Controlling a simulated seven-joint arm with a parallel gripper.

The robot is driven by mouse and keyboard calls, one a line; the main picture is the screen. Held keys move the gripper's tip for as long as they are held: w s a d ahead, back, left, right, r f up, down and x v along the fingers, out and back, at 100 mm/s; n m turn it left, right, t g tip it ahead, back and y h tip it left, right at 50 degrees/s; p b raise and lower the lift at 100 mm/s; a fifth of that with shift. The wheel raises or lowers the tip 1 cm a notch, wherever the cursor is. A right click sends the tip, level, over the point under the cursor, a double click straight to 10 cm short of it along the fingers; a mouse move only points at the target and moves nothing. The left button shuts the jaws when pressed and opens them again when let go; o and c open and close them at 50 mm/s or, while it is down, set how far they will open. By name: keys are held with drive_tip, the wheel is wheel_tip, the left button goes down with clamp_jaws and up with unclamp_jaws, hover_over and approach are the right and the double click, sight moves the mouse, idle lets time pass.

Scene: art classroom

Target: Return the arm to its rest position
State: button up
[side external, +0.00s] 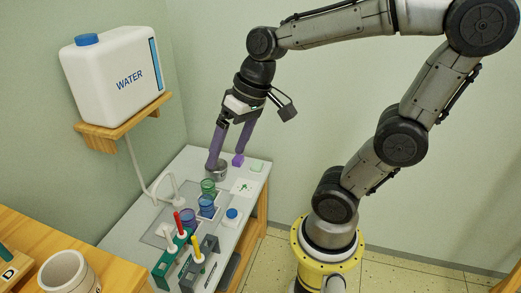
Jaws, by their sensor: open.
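My gripper (226,158) is at the far end of the grey-white table (130,226), with its purple fingers pointing down and spread apart. The left fingertip is close to a small grey metal cup (217,173); I cannot tell whether they touch. Nothing shows held between the fingers. My arm arches from its yellow base at the right up and over to the table.
A water tank (113,72) sits on a wall shelf (122,126). A beige mug (68,272) stands at front left. The floor right of my base is clear.

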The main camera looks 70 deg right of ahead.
drive_tip(key=s+n+t+h, duration=0.1)
drive_tip(key=s+n+t, duration=0.1)
drive_tip(key=s, duration=0.4)
drive_tip(key=shift+s+d+r+n+h, duration=0.15)
drive_tip(key=shift+s+d+n+h, duration=0.2)
drive_tip(key=shift+n, duration=0.45)
drive_tip(key=shift+w, duration=0.1)
